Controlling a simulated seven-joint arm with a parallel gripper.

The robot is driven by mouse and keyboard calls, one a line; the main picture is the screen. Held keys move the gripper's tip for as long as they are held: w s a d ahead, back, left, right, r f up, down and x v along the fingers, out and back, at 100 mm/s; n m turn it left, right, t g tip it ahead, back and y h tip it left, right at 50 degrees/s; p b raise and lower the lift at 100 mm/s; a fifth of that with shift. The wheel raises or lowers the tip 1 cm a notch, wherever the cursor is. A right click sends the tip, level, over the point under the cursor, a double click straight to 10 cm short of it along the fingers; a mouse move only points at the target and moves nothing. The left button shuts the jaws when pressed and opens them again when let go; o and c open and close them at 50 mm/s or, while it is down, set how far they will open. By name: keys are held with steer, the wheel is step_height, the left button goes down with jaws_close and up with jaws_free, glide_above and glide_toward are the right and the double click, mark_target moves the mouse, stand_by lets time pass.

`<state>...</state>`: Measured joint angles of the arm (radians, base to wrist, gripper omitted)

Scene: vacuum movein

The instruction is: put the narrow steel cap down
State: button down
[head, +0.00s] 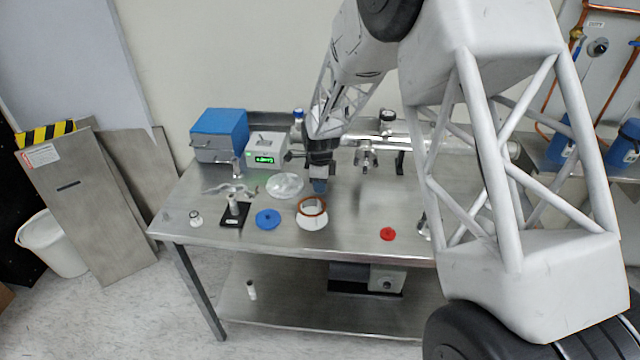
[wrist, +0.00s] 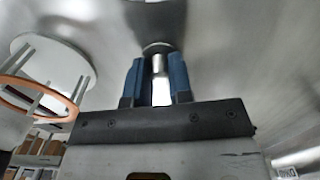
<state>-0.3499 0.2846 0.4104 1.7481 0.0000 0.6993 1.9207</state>
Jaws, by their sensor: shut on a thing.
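My gripper (head: 319,186) is low over the steel table (head: 350,225), just behind the white stand with the copper ring. In the wrist view my gripper (wrist: 158,75) has its two blue fingers on either side of a small steel piece, the narrow steel cap (wrist: 158,48), with a round dark-rimmed end beyond the fingertips. The fingers are shut on it. Whether the cap touches the table cannot be told. In the head view the cap is hidden by the fingers.
A blue disc (head: 268,219), a black-based post (head: 234,212) and a red disc (head: 388,234) stand around. Table between stand and red disc is bare.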

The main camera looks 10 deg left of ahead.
steer(key=shift+f, duration=0.1)
steer(key=c, duration=1)
jaws_free()
step_height(320, 180, up, 12)
steer(key=shift+r, duration=0.1)
stand_by(0.7)
